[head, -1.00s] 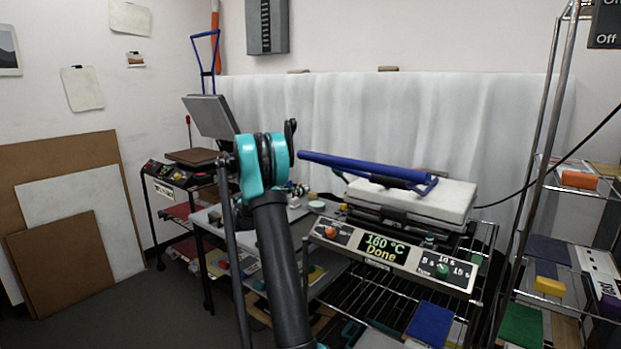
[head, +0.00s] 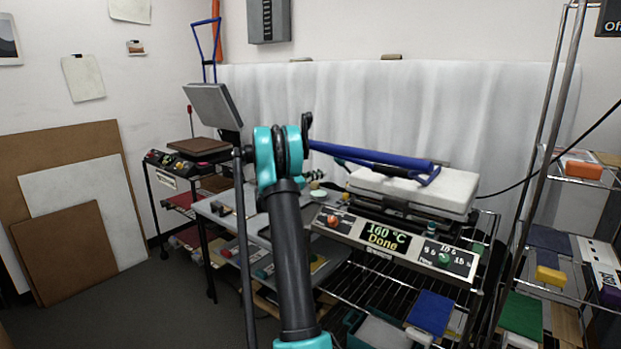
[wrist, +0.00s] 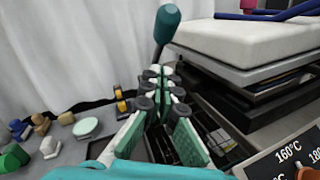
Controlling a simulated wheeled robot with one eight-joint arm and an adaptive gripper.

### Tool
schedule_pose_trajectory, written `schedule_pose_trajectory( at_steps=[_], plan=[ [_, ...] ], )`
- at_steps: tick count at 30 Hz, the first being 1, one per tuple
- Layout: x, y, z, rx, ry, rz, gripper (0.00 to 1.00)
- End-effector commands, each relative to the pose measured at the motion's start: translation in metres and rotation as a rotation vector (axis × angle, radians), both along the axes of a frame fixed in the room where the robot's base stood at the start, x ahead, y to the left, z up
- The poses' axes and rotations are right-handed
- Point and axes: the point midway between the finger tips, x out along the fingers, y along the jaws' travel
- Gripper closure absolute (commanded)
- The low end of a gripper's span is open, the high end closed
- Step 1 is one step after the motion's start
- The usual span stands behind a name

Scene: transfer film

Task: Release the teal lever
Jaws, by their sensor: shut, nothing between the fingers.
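The teal lever (wrist: 167,22) shows in the wrist view as a rounded knob on a short stem, standing up at the left side of the heat press. Its lower stem passes behind my fingertips. My gripper (wrist: 160,76) is shut and empty, its fingertips just below and in front of the knob; whether they touch the stem I cannot tell. In the head view, a small teal end (head: 340,162) shows left of the press, and my arm hides most of the gripper. The press has a white padded top (head: 425,186), lying level, and a long blue handle (head: 370,155). Its panel (head: 385,238) reads "160 °C Done".
A grey table (head: 228,212) with small objects stands left of the press. Another press with a raised plate (head: 213,105) is behind it. A wire rack (head: 548,190) stands at the right. A white curtain (head: 470,110) closes off the back. Floor is free at left.

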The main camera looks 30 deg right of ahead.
Motion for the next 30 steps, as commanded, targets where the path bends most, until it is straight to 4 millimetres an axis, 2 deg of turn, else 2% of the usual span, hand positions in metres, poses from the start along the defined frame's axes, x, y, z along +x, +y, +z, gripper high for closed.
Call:
schedule_pose_trajectory(
  at_steps=[3, 9, 26, 30],
  plan=[
    [-0.001, -0.021, 0.005, -0.001, 0.000, -0.001, 1.00],
    [-0.006, -0.037, 0.022, 0.000, 0.000, 0.000, 1.00],
    [-0.007, -0.044, 0.028, 0.002, 0.000, 0.000, 1.00],
    [-0.007, -0.053, 0.033, 0.017, 0.006, -0.001, 1.00]
  ],
)
